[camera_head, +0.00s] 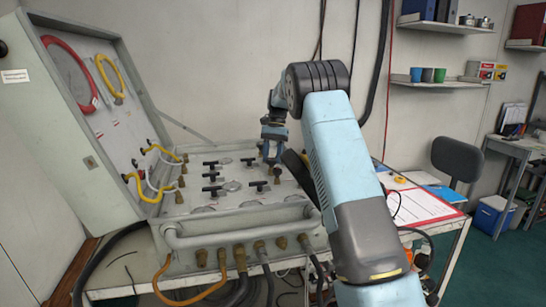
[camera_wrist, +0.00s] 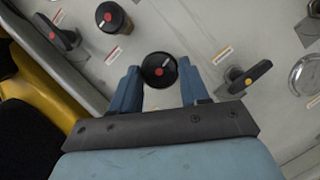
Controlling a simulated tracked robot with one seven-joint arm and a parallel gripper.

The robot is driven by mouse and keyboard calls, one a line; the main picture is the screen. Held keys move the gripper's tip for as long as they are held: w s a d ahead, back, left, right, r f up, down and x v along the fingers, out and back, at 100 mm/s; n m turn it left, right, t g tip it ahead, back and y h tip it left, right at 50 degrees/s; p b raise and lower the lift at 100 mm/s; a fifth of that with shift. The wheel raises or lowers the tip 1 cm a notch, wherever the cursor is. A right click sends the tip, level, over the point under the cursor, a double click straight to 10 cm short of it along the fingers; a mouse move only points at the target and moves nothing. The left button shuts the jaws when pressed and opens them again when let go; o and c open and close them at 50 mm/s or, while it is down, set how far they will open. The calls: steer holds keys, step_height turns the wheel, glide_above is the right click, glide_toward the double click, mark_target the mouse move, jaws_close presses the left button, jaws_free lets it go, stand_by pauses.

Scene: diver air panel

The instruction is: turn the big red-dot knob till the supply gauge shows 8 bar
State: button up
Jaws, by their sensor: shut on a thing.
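My gripper (camera_wrist: 159,72) has its two blue fingers on either side of a round black knob (camera_wrist: 160,66) with a red dot and a white pointer line, and it is shut on it. The pointer line points to the upper right in the wrist view. In the head view my gripper (camera_head: 274,148) is low over the back right of the panel (camera_head: 215,222), and the held knob is hidden there. One round gauge (camera_wrist: 308,76) shows partly at the right edge of the wrist view. Its reading, and which gauge is the supply gauge, I cannot tell.
Another round red-dot knob (camera_wrist: 112,18) and a red-dot lever handle (camera_wrist: 58,34) are close to the upper left. A yellow-dot T-handle (camera_wrist: 249,77) is just right of my fingers. Yellow hoses (camera_head: 146,188) and the open lid (camera_head: 85,120) stand at the left.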

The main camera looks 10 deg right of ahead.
steer(key=shift+m+t, duration=0.3)
steer(key=shift+m, duration=0.8)
steer(key=shift+y, duration=0.3)
steer(key=o, duration=1.1)
steer(key=shift+c, duration=0.2)
steer(key=shift+d, duration=0.1)
steer(key=v, duration=1.3)
steer(key=shift+r, duration=0.25)
steer(key=shift+w, duration=0.15)
